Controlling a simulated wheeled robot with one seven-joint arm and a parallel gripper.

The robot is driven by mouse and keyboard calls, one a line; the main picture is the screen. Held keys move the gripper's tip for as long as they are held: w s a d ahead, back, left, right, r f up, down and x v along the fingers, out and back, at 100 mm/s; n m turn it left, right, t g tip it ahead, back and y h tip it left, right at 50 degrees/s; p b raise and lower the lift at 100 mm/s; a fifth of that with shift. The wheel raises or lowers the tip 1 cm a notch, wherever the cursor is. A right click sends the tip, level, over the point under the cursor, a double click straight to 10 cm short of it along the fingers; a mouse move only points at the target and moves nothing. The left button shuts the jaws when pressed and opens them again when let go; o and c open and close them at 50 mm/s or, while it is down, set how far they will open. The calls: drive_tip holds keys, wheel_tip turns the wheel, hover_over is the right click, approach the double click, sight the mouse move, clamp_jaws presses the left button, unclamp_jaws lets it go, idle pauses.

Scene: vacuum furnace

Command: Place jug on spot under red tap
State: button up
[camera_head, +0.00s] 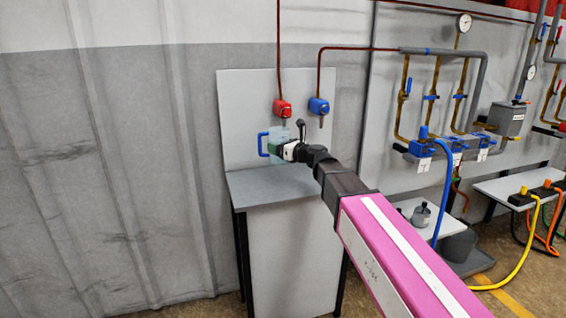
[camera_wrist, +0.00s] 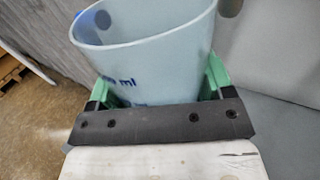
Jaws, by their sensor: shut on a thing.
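The jug (camera_wrist: 150,50) is a pale blue, translucent vessel with a blue handle (camera_head: 262,144). In the head view the jug (camera_head: 280,134) is just below the red tap (camera_head: 282,108), above the back of the grey stand top. My gripper (camera_head: 282,149) is shut on the jug; its green fingers flank the jug in the wrist view (camera_wrist: 158,92). The jug looks upright. I cannot tell whether its base touches the stand, and the marked spot is not visible.
A blue tap (camera_head: 319,106) is right of the red tap on the same back panel. The grey stand (camera_head: 272,185) has a bare top in front. Pipes and gauges (camera_head: 464,22) line the wall at right. A blue hose (camera_head: 443,190) hangs beside a low table.

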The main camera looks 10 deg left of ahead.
drive_tip(key=shift+w+d+f, duration=0.1)
drive_tip(key=shift+w+f, duration=1.65)
drive_tip(key=shift+f, duration=0.3)
drive_tip(key=shift+w+f, duration=1.75)
drive_tip(key=shift+f, duration=0.3)
drive_tip(key=shift+f, duration=0.15)
drive_tip(key=o, duration=1)
drive_tip(key=shift+c, duration=0.2)
drive_tip(key=shift+d, duration=0.1)
drive_tip(key=v, duration=1.2)
